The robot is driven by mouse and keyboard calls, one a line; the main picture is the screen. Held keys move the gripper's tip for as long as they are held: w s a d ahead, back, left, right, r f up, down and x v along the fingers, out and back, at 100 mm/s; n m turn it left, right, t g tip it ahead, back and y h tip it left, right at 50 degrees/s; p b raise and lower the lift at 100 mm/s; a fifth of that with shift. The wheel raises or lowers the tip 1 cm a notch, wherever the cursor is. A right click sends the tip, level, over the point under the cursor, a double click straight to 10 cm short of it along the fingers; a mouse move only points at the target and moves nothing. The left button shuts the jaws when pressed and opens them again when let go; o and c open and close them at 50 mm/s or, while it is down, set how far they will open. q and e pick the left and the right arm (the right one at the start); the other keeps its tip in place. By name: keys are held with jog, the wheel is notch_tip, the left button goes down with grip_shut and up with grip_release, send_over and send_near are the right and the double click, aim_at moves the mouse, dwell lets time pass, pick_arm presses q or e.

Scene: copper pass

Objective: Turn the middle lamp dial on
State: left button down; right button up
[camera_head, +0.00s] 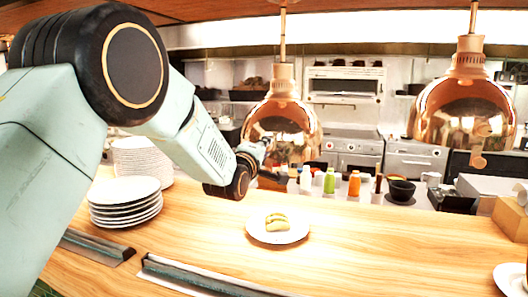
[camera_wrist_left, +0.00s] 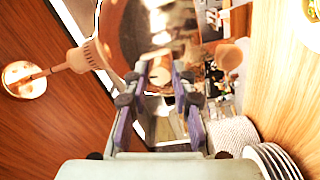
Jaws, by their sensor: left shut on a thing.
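A copper heat lamp (camera_head: 283,112) hangs over the middle of the wooden counter. My left gripper (camera_head: 268,152) reaches its lower front from the left, and its wrist hides part of the lamp and its dial. In the left wrist view the gripper's purple fingers (camera_wrist_left: 159,82) stand either side of a small round copper dial (camera_wrist_left: 159,75) and are shut on it. How far the dial is turned cannot be told. A second copper lamp (camera_head: 463,100) at the right has its own round dial (camera_head: 479,161) below the shade. My right gripper is not in view.
A white plate (camera_head: 258,233) with food lies on the counter (camera_head: 350,255) below the middle lamp. Stacked plates (camera_head: 126,214) stand at the left, under my arm. Sauce bottles (camera_head: 330,181) and a black bowl (camera_head: 402,189) stand behind the counter.

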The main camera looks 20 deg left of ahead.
pick_arm(q)
jog(key=shift+n, duration=0.6)
jog(key=c, duration=1.1)
grip_release()
jog(key=shift+w, duration=0.1)
jog(key=s, duration=1.2)
jog(key=shift+a+f, duration=0.2)
jog(key=shift+f, duration=0.1)
